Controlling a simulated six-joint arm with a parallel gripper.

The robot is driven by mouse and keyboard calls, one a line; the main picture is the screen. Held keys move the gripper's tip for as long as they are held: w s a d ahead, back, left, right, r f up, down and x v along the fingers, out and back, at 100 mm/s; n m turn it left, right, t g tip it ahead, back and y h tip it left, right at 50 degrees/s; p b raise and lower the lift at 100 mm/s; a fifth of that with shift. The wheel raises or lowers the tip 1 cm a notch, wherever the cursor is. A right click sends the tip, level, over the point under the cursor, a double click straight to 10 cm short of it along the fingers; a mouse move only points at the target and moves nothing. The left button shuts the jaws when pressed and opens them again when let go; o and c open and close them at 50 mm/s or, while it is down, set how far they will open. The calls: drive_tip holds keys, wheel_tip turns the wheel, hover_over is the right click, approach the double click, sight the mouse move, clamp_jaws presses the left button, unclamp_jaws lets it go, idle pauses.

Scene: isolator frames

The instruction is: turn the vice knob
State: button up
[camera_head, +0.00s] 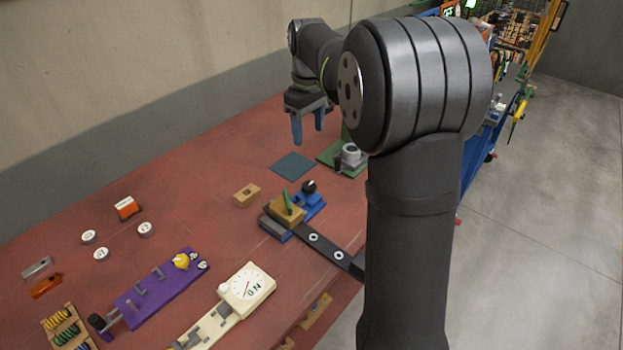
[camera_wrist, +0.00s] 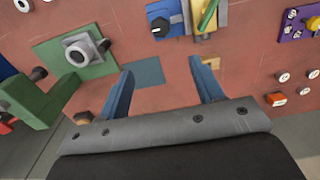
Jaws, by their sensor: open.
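The vice (camera_head: 313,206) is blue with grey jaws and stands mid-table in the head view, holding a wooden block with a green strip. Its black knob (camera_head: 309,187) is at the far right end. In the wrist view the vice (camera_wrist: 171,9) is at the top edge, partly cut off, with the knob (camera_wrist: 160,27) visible. My gripper (camera_head: 308,128) is open and empty, with blue fingers pointing down. It is above the table, beyond the vice and apart from it. In the wrist view its fingertips (camera_wrist: 161,68) are spread below the knob.
A blue-grey square (camera_head: 293,165) lies between my gripper and the vice. A green plate with a grey cylinder (camera_head: 349,155) stands at right. A small wooden block (camera_head: 247,195) is left of the vice. A purple device (camera_head: 155,290) and a cream dial (camera_head: 247,286) are nearer.

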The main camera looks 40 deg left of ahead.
sight(309, 185)
wheel_tip(309, 185, down, 17)
drive_tip(key=shift+f, duration=0.1)
idle(0.4)
drive_tip(key=c, duration=1)
